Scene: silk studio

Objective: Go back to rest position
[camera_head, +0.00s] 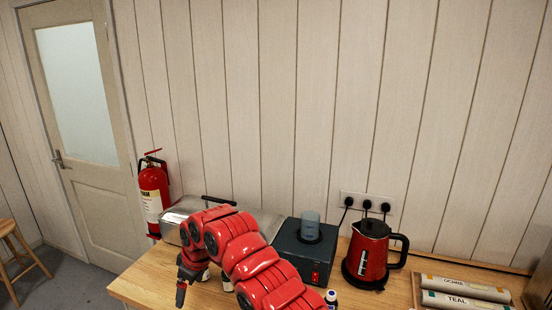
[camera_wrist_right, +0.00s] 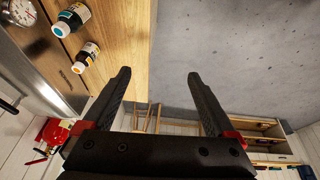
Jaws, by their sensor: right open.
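My right arm (camera_head: 260,267) is red and reaches in from the bottom, bending left over the wooden table. My right gripper (camera_head: 184,285) points down near the table's left part in the head view. In the right wrist view its two dark fingers (camera_wrist_right: 158,78) are spread apart with nothing between them. Grey floor shows past the fingertips. My left gripper is in neither view.
A wooden table (camera_head: 139,284) holds a dark box with a cylinder (camera_head: 291,250), a red kettle (camera_head: 368,257) and labelled rolls (camera_head: 463,288). A fire extinguisher (camera_head: 152,192) and a stool (camera_head: 17,245) stand left.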

